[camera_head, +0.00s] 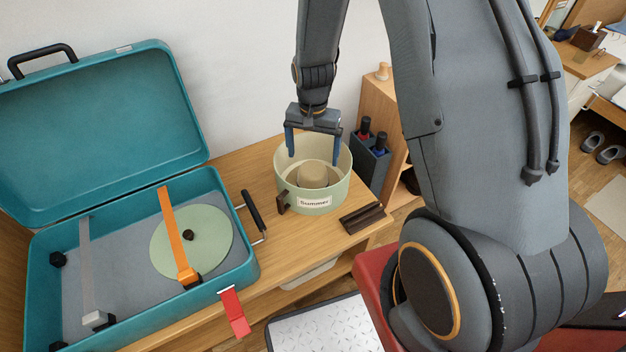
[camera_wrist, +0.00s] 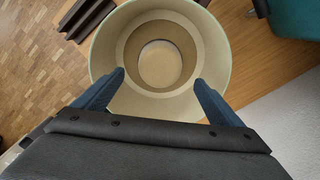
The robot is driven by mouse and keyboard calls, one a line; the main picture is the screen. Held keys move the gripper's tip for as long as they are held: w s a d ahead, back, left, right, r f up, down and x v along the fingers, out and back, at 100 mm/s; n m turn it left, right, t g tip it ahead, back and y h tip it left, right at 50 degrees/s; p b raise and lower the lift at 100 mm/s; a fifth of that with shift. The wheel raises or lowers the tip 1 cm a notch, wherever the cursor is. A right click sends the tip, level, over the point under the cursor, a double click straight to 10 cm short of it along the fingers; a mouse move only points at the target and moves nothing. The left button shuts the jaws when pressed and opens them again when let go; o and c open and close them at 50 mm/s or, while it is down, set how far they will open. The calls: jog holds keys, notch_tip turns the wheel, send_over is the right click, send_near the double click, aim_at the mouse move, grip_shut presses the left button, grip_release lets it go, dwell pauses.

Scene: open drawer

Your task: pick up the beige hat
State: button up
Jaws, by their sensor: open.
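The beige hat (camera_head: 313,173) sits inside a round pale green box (camera_head: 318,206) labelled "Summer" on the wooden tabletop. In the wrist view the hat's crown (camera_wrist: 160,64) shows from above, ringed by its brim inside the box wall. My gripper (camera_head: 314,150) is open and points down over the box, with its blue fingers apart. In the wrist view the fingers (camera_wrist: 160,80) stand either side of the near part of the box opening. I cannot tell how far the fingertips are above the brim. Nothing is between the fingers.
An open teal suitcase (camera_head: 245,268) with a green disc (camera_head: 218,236) and orange strap stands left of the box. A dark brown block (camera_head: 362,218) lies right of the box. A dark holder (camera_head: 372,163) with bottles stands behind it. Bare tabletop (camera_head: 245,165) lies behind left.

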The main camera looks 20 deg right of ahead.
aim_at(313, 169)
jog(key=shift+s+a+f, duration=0.1)
jog(key=shift+s+f, duration=0.05)
jog(key=shift+f, duration=3.65)
jog(key=c, duration=1.2)
jog(key=shift+o, duration=0.2)
jog(key=shift+r, duration=0.1)
